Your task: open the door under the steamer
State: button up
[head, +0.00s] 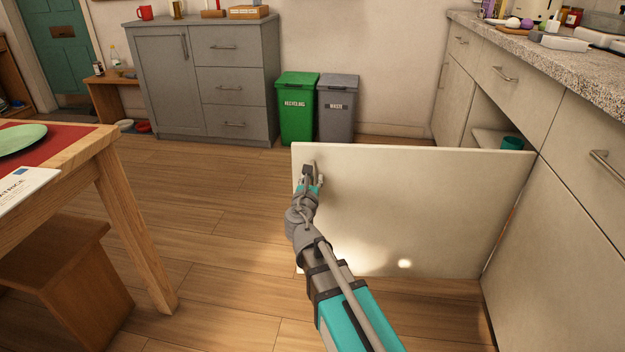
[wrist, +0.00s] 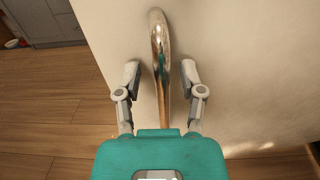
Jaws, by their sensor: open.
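The pale cabinet door (head: 440,210) under the right-hand counter stands swung wide open, out across the floor. Its hinge side meets the cabinet front at the right, and its free edge is at the left. My gripper (head: 312,176) is at the door's face near that free edge. In the wrist view, a shiny metal bar handle (wrist: 158,30) on the door runs between the two fingers of my open gripper (wrist: 161,74). The fingers stand either side of it with gaps. I cannot pick out the steamer surely among the things on the counter.
A speckled counter (head: 570,62) runs along the right above an open compartment holding a teal item (head: 512,143). Green (head: 297,108) and grey (head: 337,108) bins stand behind the door. A wooden table (head: 105,150) and stool (head: 60,265) are at left. Floor between is clear.

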jog(key=s+a, duration=0.1)
jog(key=s, duration=0.6)
jog(key=shift+a, duration=0.2)
jog(key=shift+d, duration=0.1)
jog(key=s+d+f+m+g+h+p, duration=0.1)
jog(key=s+d+m+g+h+p, duration=0.2)
jog(key=d+m, duration=0.45)
jog(key=d+f+m+g+h+p, duration=0.1)
jog(key=d+m+g+p, duration=0.35)
jog(key=d+m, duration=0.35)
jog(key=s+d+m+g+y+p, duration=0.1)
jog(key=s+m+g+y+p, duration=0.65)
jog(key=s+m+g, duration=0.8)
jog(key=w+r+m+t+p, duration=0.3)
jog(key=r+t+p, duration=0.2)
jog(key=r+p, duration=3.1)
jog(key=shift+r+p, duration=0.4)
jog(key=shift+p, duration=0.75)
